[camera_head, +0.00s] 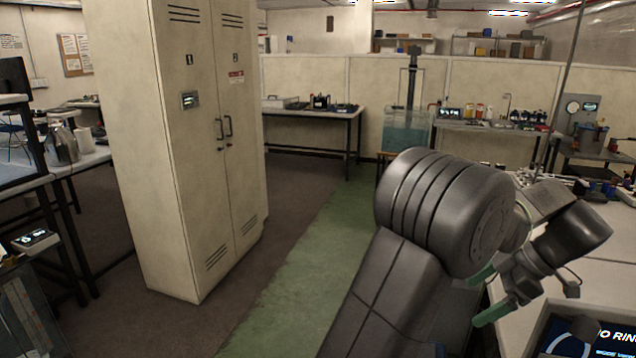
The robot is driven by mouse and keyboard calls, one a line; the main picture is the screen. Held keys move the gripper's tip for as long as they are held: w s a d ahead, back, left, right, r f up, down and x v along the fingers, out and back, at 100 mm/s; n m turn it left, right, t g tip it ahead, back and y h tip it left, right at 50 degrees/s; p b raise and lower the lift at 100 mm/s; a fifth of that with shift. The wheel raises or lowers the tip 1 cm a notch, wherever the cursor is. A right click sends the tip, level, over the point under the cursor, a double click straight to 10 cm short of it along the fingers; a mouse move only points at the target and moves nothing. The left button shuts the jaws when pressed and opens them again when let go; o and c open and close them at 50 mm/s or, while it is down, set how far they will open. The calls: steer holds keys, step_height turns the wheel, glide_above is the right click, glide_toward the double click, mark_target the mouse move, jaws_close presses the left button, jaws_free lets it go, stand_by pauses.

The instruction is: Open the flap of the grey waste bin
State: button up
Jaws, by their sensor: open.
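I cannot make out the grey waste bin or its flap anywhere in the head view. My arm fills the lower right of the view and hides part of the floor and bench behind it. My gripper (486,295) is at the right, beside the near edge of the white bench. Its two green-tipped fingers are apart, with nothing visible between them.
A tall cream cabinet (185,150) with two shut doors stands left of centre. A green floor strip (310,270) runs clear between it and my arm. The white bench (600,235) is at the right, with a lit screen (605,340). Tables line the left and back.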

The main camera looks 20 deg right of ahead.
steer(key=x, duration=0.9)
steer(key=shift+w, duration=0.1)
steer(key=v, duration=1.3)
steer(key=w+a+f+g+h, duration=0.1)
steer(key=w+a+f, duration=0.7)
steer(key=a+f, duration=0.15)
steer(key=w+a+f+g+h, duration=0.1)
steer(key=w+a+f+h, duration=0.1)
steer(key=w+a+f, duration=0.8)
steer(key=w+a+f+g+h+b, duration=0.1)
steer(key=a+f+b, duration=0.1)
steer(key=f+b, duration=0.2)
steer(key=a+f+g+h+b, duration=0.1)
steer(key=a+f+h+b, duration=0.1)
steer(key=f, duration=0.4)
steer(key=w+a+f+g+h+b, duration=0.1)
steer(key=a+f+g+h+b, duration=0.1)
steer(key=a+f+b, duration=0.2)
steer(key=shift+w+a+f+b, duration=0.15)
steer(key=shift+w+f+b, duration=0.15)
steer(key=shift+f+b, duration=0.5)
steer(key=shift+w+a+f+g+h+b, duration=0.15)
steer(key=shift+f+g+h+b, duration=0.45)
steer(key=shift+f+b, duration=0.85)
